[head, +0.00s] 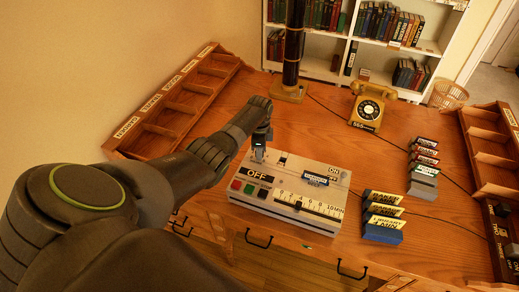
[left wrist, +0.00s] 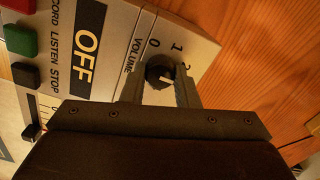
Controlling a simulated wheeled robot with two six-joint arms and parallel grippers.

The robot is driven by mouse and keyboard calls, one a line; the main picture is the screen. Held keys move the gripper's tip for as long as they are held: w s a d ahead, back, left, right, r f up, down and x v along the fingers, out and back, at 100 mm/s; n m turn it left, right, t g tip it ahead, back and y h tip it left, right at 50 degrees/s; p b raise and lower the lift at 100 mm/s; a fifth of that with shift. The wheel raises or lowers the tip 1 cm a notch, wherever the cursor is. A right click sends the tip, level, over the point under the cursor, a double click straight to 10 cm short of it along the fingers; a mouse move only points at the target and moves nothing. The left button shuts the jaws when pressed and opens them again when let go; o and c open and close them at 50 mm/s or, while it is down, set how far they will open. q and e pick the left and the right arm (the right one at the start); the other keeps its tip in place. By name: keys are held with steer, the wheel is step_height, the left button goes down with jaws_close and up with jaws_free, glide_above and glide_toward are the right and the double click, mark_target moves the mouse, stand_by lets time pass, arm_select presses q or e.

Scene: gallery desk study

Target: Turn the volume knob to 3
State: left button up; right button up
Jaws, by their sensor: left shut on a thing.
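The grey device (head: 325,188) lies on the desk, with an OFF label, coloured buttons and a numbered slider scale on top. In the left wrist view its volume knob (left wrist: 156,67) is dark and round, with a white mark pointing right and slightly down. The printed 0 and 1 show above it and the 2 is partly covered; further numbers are hidden by my finger. My left gripper (left wrist: 160,84) is shut on the knob, one finger on each side. In the head view my left gripper (head: 260,146) stands over the device's back left corner and hides the knob.
Label blocks (head: 383,215) stand right of the device, with more blocks (head: 424,158) behind them. A yellow telephone (head: 367,108) and a dark post (head: 293,45) stand at the back. Wooden racks (head: 190,97) line the left. Bare desk lies between device and telephone.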

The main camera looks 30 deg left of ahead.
arm_select(q)
steer(key=m, duration=0.4)
steer(key=shift+w+r+m, duration=0.1)
steer(key=shift+m, duration=0.2)
stand_by(0.3)
steer(key=o, duration=1)
steer(key=shift+c, duration=0.2)
steer(key=shift+r, duration=0.3)
step_height(320, 180, up, 17)
steer(key=b, duration=0.2)
steer(key=shift+f, duration=0.15)
steer(key=shift+f, duration=0.1)
